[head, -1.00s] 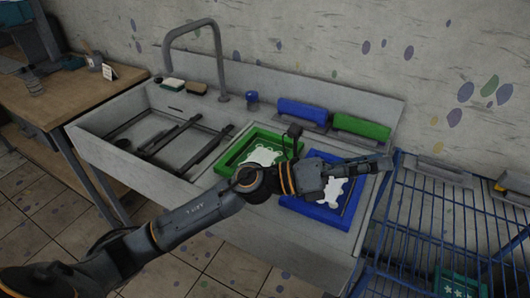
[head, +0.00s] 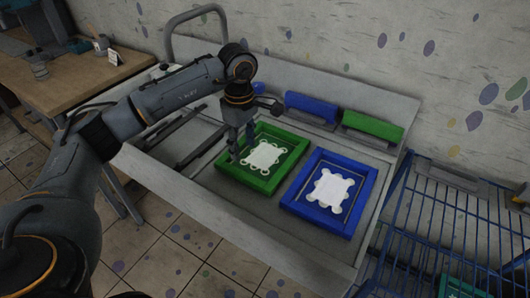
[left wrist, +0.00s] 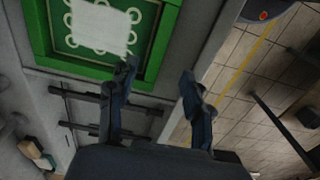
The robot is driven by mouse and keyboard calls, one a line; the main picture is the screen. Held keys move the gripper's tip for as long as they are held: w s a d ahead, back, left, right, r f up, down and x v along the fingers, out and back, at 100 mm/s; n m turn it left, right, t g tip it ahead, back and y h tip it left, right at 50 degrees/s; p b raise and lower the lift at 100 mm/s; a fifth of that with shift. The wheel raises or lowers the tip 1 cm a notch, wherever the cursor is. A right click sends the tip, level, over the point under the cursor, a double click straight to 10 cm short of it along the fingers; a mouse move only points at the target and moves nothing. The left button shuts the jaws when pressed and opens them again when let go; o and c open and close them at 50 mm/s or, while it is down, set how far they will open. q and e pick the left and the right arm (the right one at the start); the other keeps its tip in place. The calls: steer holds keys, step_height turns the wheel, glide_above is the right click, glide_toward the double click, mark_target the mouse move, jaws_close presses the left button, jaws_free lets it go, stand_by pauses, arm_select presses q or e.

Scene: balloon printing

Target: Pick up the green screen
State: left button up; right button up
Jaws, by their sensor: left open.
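I cannot tell whether a finger touches the frame. My right gripper is not in view.
A blue wire rack (head: 440,222) stands to the right. Dark bars (head: 203,147) span the basin.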

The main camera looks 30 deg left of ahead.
arm_select(q)
glide_above(243, 174)
steer(key=f, duration=0.5)
steer(key=shift+d+p, duration=0.35)
steer(key=f, duration=0.1)
steer(key=f+p, duration=0.1)
steer(key=f, duration=0.1)
steer(key=f+p, duration=0.1)
steer(key=f, duration=0.1)
steer(key=shift+s+a, duration=0.1)
steer(key=shift+a, duration=0.3)
steer(key=shift+f, duration=0.3)
steer(key=shift+r, duration=0.1)
jaws_close()
